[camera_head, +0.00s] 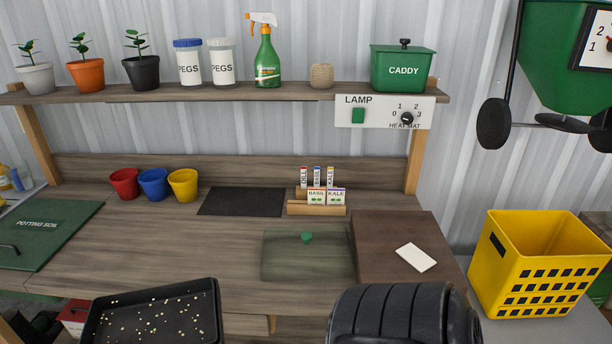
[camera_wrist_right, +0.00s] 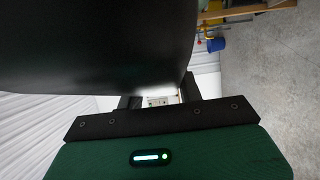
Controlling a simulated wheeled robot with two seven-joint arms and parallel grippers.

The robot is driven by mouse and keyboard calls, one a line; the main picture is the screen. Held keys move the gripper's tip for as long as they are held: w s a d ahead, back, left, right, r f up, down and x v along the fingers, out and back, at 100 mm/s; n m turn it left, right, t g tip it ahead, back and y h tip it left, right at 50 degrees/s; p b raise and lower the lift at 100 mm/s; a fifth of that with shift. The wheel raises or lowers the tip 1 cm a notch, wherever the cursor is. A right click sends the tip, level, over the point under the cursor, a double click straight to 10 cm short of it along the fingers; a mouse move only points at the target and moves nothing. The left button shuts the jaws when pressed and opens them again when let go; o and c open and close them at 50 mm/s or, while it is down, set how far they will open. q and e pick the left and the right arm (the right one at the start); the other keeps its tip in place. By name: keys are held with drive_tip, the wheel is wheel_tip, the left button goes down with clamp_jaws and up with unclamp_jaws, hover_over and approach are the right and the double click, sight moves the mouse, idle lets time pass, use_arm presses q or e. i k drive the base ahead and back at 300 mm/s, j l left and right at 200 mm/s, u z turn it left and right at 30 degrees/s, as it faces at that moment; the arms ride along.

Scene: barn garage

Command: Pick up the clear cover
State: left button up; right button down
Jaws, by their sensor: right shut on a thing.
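The clear cover (camera_head: 280,257) is a see-through greenish sheet with a green knob (camera_head: 307,238). It lies on the wooden bench in the head view, left of a dark brown board. No gripper touches it there. My right gripper (camera_wrist_right: 160,99) shows only in its wrist view. Its black fingers are shut on a large dark thing (camera_wrist_right: 90,45), which fills the upper left of that view. It may be the black tray (camera_head: 215,300) with pale seeds, low left in the head view; I cannot tell for sure. My left gripper is out of view.
The brown board (camera_head: 385,226) carries a white card (camera_head: 416,257). A yellow crate (camera_head: 500,275) stands at the right. Seed packets (camera_head: 326,196), a black mat (camera_head: 242,202) and colored pots (camera_head: 154,184) sit farther back. A shelf (camera_head: 200,94) crosses above. Bench left of the cover is clear.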

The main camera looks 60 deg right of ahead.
sight(308, 252)
drive_tip(key=i+j, duration=0.2)
drive_tip(key=i, duration=0.25)
drive_tip(key=i+j, duration=0.25)
drive_tip(key=i, duration=0.15)
drive_tip(key=i+z, duration=0.15)
drive_tip(key=z, duration=2.75)
